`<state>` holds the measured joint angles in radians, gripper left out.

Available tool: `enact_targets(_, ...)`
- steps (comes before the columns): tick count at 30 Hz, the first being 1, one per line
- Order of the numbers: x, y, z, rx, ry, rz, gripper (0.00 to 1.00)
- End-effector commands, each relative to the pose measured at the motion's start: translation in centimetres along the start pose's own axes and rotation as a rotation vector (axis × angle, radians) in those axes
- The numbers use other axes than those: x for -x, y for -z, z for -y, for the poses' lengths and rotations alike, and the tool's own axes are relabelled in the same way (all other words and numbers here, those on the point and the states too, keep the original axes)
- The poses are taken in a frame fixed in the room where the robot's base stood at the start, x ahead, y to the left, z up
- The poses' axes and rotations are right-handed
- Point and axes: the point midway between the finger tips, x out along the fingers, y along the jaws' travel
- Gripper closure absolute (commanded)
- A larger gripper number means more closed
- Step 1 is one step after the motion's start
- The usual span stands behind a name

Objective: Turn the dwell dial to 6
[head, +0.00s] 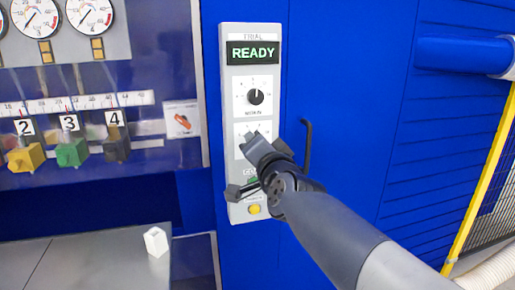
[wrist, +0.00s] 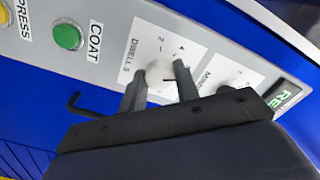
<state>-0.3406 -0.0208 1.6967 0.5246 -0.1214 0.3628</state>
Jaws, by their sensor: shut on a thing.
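The dwell dial (wrist: 160,72) shows in the wrist view as a pale round knob on a white plate marked "DWELL S". My gripper (wrist: 158,85) has one finger on each side of the knob and is shut on it. The fingers hide part of the knob and its scale, so I cannot read the set number. In the head view my gripper (head: 256,146) covers the dial, and only the top of its plate (head: 255,127) shows on the grey panel.
Above is a second dial (head: 256,97) with a black knob, under a display (head: 252,53) reading "READY". Below are a green COAT button (wrist: 67,37) and a yellow button (head: 254,209). A dark bent handle (head: 307,145) stands right of the panel. A white block (head: 156,241) sits lower left.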

Motion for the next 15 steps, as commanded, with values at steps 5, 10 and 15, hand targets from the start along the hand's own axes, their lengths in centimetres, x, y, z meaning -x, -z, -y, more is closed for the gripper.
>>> enact_targets(5,0.0,-0.03,-0.01,-0.013,0.0,0.001,0.93)
enact_targets(10,0.0,-0.03,0.0,-0.014,0.0,0.001,0.93)
enact_targets(15,0.0,-0.03,-0.01,-0.013,-0.001,0.001,0.67)
